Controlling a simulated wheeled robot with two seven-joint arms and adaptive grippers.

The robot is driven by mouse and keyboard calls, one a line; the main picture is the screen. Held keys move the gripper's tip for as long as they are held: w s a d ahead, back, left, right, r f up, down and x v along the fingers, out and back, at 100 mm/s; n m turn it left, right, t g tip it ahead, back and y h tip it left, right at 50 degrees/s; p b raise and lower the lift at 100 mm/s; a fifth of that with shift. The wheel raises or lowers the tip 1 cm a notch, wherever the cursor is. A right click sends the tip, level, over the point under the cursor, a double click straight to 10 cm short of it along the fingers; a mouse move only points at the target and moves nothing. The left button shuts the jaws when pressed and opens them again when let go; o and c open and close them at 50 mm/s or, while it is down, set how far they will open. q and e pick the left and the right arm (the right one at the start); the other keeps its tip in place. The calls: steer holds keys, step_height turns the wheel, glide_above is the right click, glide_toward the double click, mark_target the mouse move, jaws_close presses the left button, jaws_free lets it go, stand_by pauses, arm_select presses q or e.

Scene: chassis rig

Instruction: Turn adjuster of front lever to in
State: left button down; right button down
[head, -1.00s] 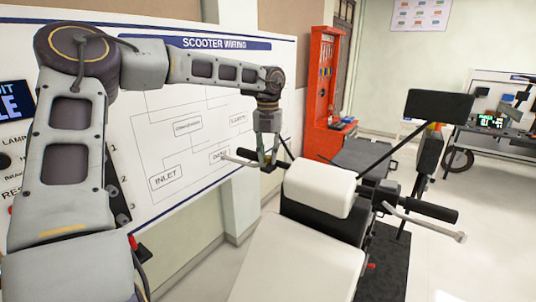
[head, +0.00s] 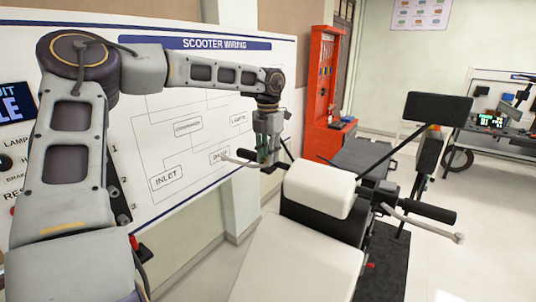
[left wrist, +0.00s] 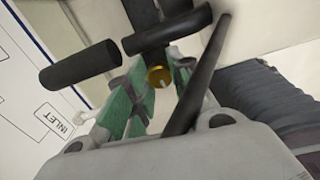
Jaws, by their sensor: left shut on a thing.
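My left gripper (head: 268,158) reaches down to the scooter's left handlebar, beside a silver lever (head: 238,160). In the left wrist view its green-padded fingers (left wrist: 157,88) are closed around a small round brass adjuster (left wrist: 159,77). The adjuster's face carries a short pale mark. The fingers partly hide its sides, and I cannot read any in or out marking. A second silver lever (head: 425,222) stands at the right handlebar grip (head: 430,211), with no gripper near it. My right gripper is not in view.
A black rod (left wrist: 200,75) crosses close beside the fingers in the wrist view, and a black grip (left wrist: 80,66) lies to the left. The white wiring board (head: 190,125) stands close behind my left arm.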

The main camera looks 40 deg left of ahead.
arm_select(q)
steer(key=m, duration=0.4)
steer(key=shift+p, duration=0.3)
steer(key=shift+r+m+p, duration=0.1)
steer(key=shift+m+p, duration=0.25)
steer(key=shift+m, duration=1.85)
steer(key=c, duration=1.2)
jaws_free()
step_height(320, 180, up, 12)
